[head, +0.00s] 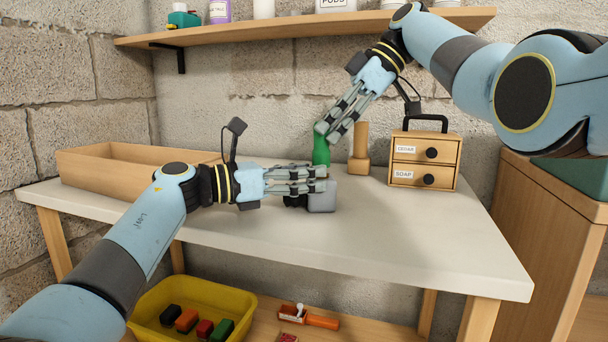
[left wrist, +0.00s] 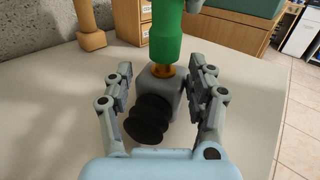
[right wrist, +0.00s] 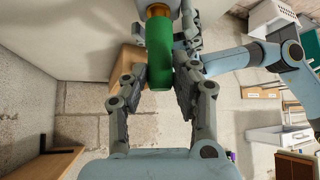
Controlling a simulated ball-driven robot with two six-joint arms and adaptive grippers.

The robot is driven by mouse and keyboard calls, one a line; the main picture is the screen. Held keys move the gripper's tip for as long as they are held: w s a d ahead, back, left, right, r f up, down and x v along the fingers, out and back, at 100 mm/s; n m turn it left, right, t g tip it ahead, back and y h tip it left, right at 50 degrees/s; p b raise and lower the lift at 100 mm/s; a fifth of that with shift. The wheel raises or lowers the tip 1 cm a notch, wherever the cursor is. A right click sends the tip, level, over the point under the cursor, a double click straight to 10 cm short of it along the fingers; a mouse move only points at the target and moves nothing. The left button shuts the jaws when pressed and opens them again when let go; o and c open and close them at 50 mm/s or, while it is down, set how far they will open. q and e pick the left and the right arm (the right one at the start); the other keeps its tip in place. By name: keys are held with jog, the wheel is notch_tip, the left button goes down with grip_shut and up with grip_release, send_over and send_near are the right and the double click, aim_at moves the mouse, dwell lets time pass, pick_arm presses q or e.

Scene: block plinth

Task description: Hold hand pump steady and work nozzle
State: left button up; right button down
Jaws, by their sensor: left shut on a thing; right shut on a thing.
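The hand pump has a grey block body (head: 321,198) standing on the table, with a black ribbed knob (left wrist: 147,118) on one side. A brass neck (left wrist: 164,71) joins it to an upright green part (head: 321,150), which I take for the nozzle. My left gripper (head: 320,181) is shut on the grey body, its fingers on either side in the left wrist view. My right gripper (head: 328,131) reaches down from above and is shut on the green part, which also lies between its fingers in the right wrist view (right wrist: 160,62).
A wooden peg-like thing (head: 361,150) and a small two-drawer cabinet (head: 425,160) stand close to the right of the pump. An open wooden box (head: 85,177) is at the table's left. A shelf (head: 260,31) hangs above. The table's front right (head: 430,240) is clear.

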jog(key=shift+r, duration=1.3)
pick_arm(q)
jog(key=o, duration=1.3)
pick_arm(e)
notch_tip(320, 180, up, 4)
